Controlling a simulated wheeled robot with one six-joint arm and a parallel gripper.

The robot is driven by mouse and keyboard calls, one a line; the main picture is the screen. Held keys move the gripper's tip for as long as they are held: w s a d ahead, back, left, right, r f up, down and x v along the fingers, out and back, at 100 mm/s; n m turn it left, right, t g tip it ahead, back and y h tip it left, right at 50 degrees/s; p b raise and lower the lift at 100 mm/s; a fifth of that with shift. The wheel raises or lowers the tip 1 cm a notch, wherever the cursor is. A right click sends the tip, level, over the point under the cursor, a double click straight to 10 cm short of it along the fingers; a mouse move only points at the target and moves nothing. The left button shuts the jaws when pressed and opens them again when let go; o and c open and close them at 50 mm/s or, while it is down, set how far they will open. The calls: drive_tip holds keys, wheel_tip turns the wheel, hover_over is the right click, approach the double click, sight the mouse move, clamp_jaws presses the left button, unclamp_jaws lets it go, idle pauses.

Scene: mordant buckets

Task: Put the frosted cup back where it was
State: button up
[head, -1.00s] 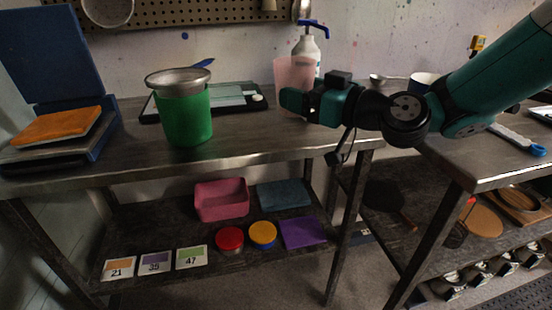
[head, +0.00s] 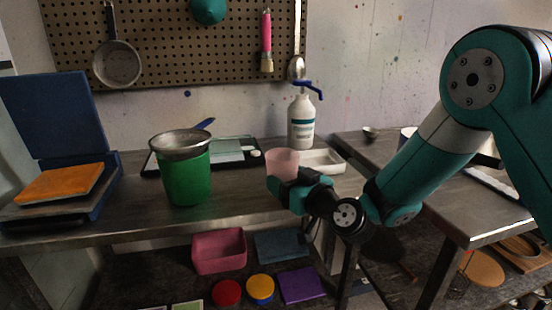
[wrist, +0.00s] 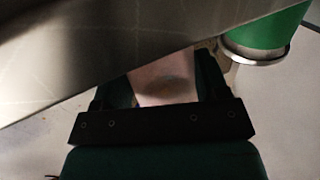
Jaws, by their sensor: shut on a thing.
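The frosted cup (head: 282,162) is pale pink and translucent. My gripper (head: 291,184) is shut on it near the front edge of the metal bench (head: 235,203). The cup's rim is up in the head view; its lower part is hidden behind the gripper. Whether its base touches the bench cannot be told. In the wrist view the cup (wrist: 165,80) shows between the two fingers, partly cut off by the bench edge (wrist: 150,55).
A green bucket (head: 187,180) with a metal sieve (head: 180,144) stands left of the cup. A white tray (head: 325,163) and a pump bottle (head: 301,122) stand behind it. A dark tray (head: 152,164) with a glass-topped scale lies behind the bucket. A blue-lidded press (head: 50,115) stands far left.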

sight(275, 174)
drive_tip(key=p+x, duration=0.2)
drive_tip(key=x, duration=0.2)
drive_tip(key=shift+a+r, duration=0.1)
drive_tip(key=shift+w+f, duration=0.2)
drive_tip(key=shift+f, duration=0.25)
drive_tip(key=shift+f, duration=0.25)
drive_tip(key=o, duration=1)
drive_tip(key=shift+r, duration=0.1)
